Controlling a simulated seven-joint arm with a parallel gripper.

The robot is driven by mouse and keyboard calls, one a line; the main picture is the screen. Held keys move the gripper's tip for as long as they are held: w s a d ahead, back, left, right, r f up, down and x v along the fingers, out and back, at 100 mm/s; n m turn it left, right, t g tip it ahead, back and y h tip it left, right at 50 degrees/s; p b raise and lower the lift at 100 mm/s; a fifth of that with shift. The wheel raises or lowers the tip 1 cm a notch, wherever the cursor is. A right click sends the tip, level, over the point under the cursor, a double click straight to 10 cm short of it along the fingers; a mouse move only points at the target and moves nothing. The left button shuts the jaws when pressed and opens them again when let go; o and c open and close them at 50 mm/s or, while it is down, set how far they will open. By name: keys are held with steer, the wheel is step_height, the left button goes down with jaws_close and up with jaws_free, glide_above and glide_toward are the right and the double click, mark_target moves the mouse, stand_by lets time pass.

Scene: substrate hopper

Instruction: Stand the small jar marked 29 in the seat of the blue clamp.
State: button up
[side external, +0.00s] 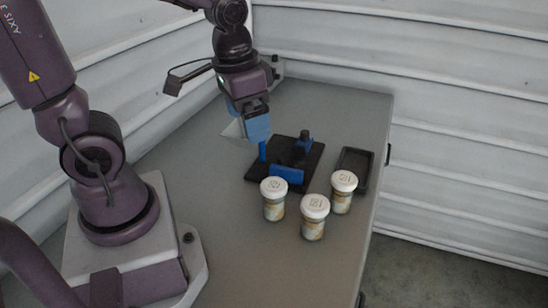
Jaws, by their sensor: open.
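Three small jars with white lids and pale labels stand upright on the grey table: a left jar (273,202), a front jar (314,220) and a right jar (342,194). Each lid has a small dark mark, too small to read surely, so I cannot tell which is 29. The blue clamp (287,174) is on a black base plate (262,172) behind the jars. No jar shows in its seat, which is partly hidden. My gripper (258,136), with blue fingers, is open and empty above the back left of the base plate.
A shallow black tray (355,171) lies right of the clamp, near the table's right edge. The grey table (240,245) is clear in front and left of the jars. White slatted walls (450,90) stand behind.

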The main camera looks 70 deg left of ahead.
mark_target(274, 185)
steer(key=w+a+f, duration=0.1)
steer(key=f, duration=0.2)
steer(key=w+a+f+m+g, duration=0.1)
steer(key=f, duration=0.3)
steer(key=w+f+m+g, duration=0.1)
steer(key=f, duration=0.2)
steer(key=shift+w+a+f, duration=0.2)
steer(key=shift+w+a, duration=0.15)
steer(key=shift+a, duration=0.05)
steer(key=shift+w+a+f+m, duration=0.15)
steer(key=shift+w+f+m, duration=0.2)
steer(key=shift+w+m, duration=0.2)
steer(key=shift+w+a+f+m, duration=0.1)
steer(key=shift+w+f+m, duration=0.25)
steer(key=shift+w+m, duration=0.15)
steer(key=shift+w+f+m, duration=0.1)
steer(key=shift+w+m, duration=0.1)
steer(key=shift+m, duration=0.15)
steer(key=shift+f, duration=4.35)
steer(key=c, duration=0.7)
steer(key=shift+r, duration=2.5)
